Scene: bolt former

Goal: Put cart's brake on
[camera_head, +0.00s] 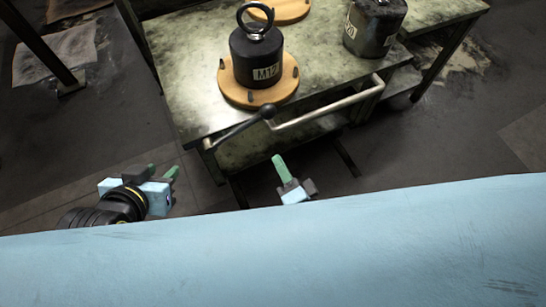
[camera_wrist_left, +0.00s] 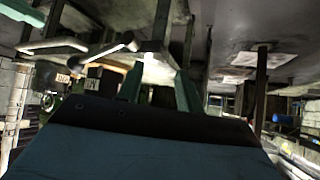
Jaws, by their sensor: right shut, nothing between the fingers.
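The cart (camera_head: 185,75) has a worn, green-grey metal top and stands at the upper middle of the head view. Its black lever with a ball knob (camera_head: 268,112) slants along the near edge, its pivot end at the cart's near left corner. The lever also shows in the left wrist view (camera_wrist_left: 105,52), which looks upside down. My left gripper (camera_head: 164,168) is open and empty, left of and nearer than the cart's corner; its green fingers stand apart in the wrist view (camera_wrist_left: 158,85). My right gripper (camera_head: 278,160) is shut and empty, below the knob, touching nothing visible.
A pale bent push handle (camera_head: 330,108) juts from the cart's near side, right of the lever. A black M12 weight with a ring (camera_head: 255,55) stands on a round wooden board (camera_head: 235,95). Another dark weight (camera_head: 374,28) stands to the right.

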